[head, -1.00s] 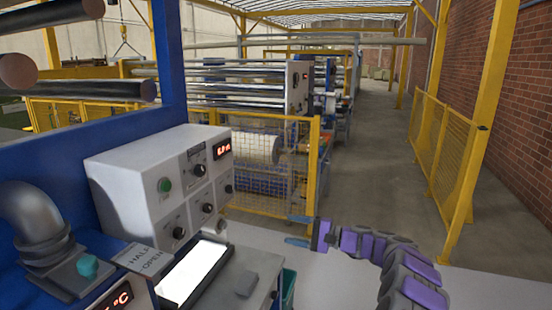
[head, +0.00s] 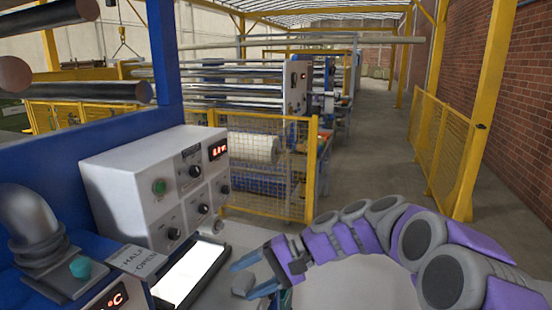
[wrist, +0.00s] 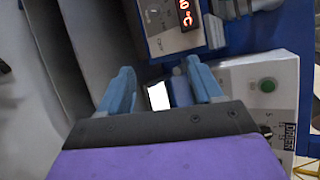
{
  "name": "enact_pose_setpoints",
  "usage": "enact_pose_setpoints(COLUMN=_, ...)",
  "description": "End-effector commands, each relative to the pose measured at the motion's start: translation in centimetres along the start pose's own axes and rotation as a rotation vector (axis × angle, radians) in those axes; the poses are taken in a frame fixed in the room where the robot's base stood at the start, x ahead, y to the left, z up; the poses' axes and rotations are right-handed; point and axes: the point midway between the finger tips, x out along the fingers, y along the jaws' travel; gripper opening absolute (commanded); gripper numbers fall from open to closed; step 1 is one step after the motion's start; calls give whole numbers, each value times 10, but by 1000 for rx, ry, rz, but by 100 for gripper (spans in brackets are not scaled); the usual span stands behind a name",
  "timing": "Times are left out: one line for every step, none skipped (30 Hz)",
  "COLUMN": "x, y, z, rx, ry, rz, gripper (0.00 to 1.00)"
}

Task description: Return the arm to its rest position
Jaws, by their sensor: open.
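My gripper (head: 252,275) is at the end of my purple and grey arm, at the lower middle of the head view. Its blue fingers are apart with nothing between them. It is just right of the lit white panel (head: 188,272) on the machine, and my arm curves from there to the lower right. In the wrist view my gripper (wrist: 161,92) also shows open, with the control box (wrist: 262,85) and its green button to the right and a red-digit display (wrist: 187,12) above.
The grey control box (head: 150,185) with knobs stands on the blue machine at left. A grey pipe elbow (head: 28,215) and teal knob (head: 80,267) are nearby. A yellow mesh fence (head: 270,165) stands ahead, another (head: 440,145) at right. The aisle (head: 385,130) between is clear.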

Motion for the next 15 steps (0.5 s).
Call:
enact_pose_setpoints(x=4, y=6, z=21, rx=-15, ry=-7, rz=55, gripper=65)
enact_pose_setpoints(x=6, y=10, z=32, rx=-23, ry=-10, rz=89, gripper=65)
enact_pose_setpoints(x=7, y=18, z=45, rx=-33, ry=-11, rz=133, gripper=65)
enact_pose_setpoints(x=8, y=24, z=55, rx=-40, ry=-12, rz=168, gripper=65)
enact_pose_setpoints(x=9, y=31, z=66, rx=-48, ry=-13, rz=204, gripper=65)
enact_pose_setpoints(x=9, y=40, z=78, rx=-56, ry=-12, rz=251, gripper=65)
enact_pose_setpoints(x=9, y=47, z=87, rx=-63, ry=-10, rz=285, gripper=65)
enact_pose_setpoints(x=8, y=54, z=97, rx=-70, ry=-7, rz=320, gripper=65)
enact_pose_setpoints(x=7, y=66, z=109, rx=-75, ry=-6, rz=368, gripper=65)
enact_pose_setpoints(x=4, y=74, z=117, rx=-80, ry=-3, rz=403, gripper=65)
enact_pose_setpoints(x=2, y=82, z=126, rx=-87, ry=3, rz=437, gripper=65)
enact_pose_setpoints(x=-2, y=94, z=137, rx=-90, ry=5, rz=483, gripper=65)
enact_pose_setpoints(x=-4, y=103, z=146, rx=-93, ry=8, rz=519, gripper=65)
enact_pose_setpoints(x=-8, y=111, z=154, rx=-98, ry=15, rz=555, gripper=65)
enact_pose_setpoints(x=-12, y=124, z=164, rx=-100, ry=21, rz=602, gripper=65)
